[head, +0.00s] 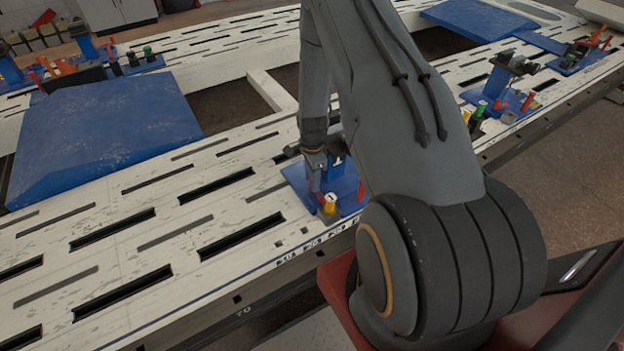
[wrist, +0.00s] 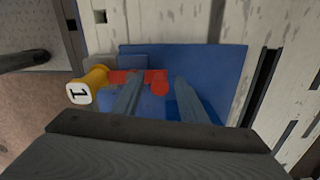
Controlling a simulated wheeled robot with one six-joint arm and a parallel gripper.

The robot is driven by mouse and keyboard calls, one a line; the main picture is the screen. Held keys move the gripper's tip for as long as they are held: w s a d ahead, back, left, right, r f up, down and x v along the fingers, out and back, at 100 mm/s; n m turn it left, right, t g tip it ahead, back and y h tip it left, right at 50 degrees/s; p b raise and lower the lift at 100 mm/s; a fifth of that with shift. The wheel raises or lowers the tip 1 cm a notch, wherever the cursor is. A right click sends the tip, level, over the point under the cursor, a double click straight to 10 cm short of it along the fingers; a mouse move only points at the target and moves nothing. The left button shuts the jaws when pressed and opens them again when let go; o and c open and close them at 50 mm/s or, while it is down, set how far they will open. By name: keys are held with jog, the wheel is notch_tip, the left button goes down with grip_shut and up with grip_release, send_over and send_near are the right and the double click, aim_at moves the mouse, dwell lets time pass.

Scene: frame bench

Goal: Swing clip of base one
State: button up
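Base one is a blue plate (head: 297,177) on the near edge of the white bench, beneath my gripper (head: 316,163). A yellow cylinder (head: 330,204) marked "1" stands at its front corner; the cylinder also shows at the left of the wrist view (wrist: 82,88). In the wrist view a red clip (wrist: 118,76) runs from the yellow cylinder across the blue plate (wrist: 225,65). My gripper (wrist: 158,79) is open, its two fingers apart over the plate. The clip's round red end (wrist: 160,83) shows between the fingers; I cannot tell whether either finger touches it.
A red pin (head: 360,190) stands at the plate's right side, partly near my arm. Other blue bases with fittings stand at the right (head: 510,100) and far left (head: 130,66). A large blue panel (head: 100,135) lies left. The slotted bench between is clear.

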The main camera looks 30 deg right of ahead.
grip_shut()
jog(key=shift+a+n, duration=0.15)
jog(key=shift+n, duration=0.15)
jog(key=n, duration=0.1)
jog(key=a+n, duration=0.1)
jog(key=n, duration=0.1)
jog(key=shift+s+a, duration=0.2)
jog(key=n, duration=0.2)
jog(key=a+n, duration=0.1)
jog(key=n, duration=0.1)
jog(key=shift+s+a, duration=0.15)
jog(key=shift+s, duration=0.25)
jog(key=n, duration=0.1)
jog(key=s+n, duration=0.1)
jog(key=n, duration=0.1)
jog(key=a+n, duration=0.1)
jog(key=shift+s+n+p, duration=0.3)
jog(key=shift+s+a+n+p, duration=0.15)
jog(key=shift+s+n, duration=0.25)
jog(key=shift+n, duration=0.55)
jog(key=shift+s+a+n+p, duration=0.15)
jog(key=shift+s+n, duration=0.2)
jog(key=shift+n, duration=0.6)
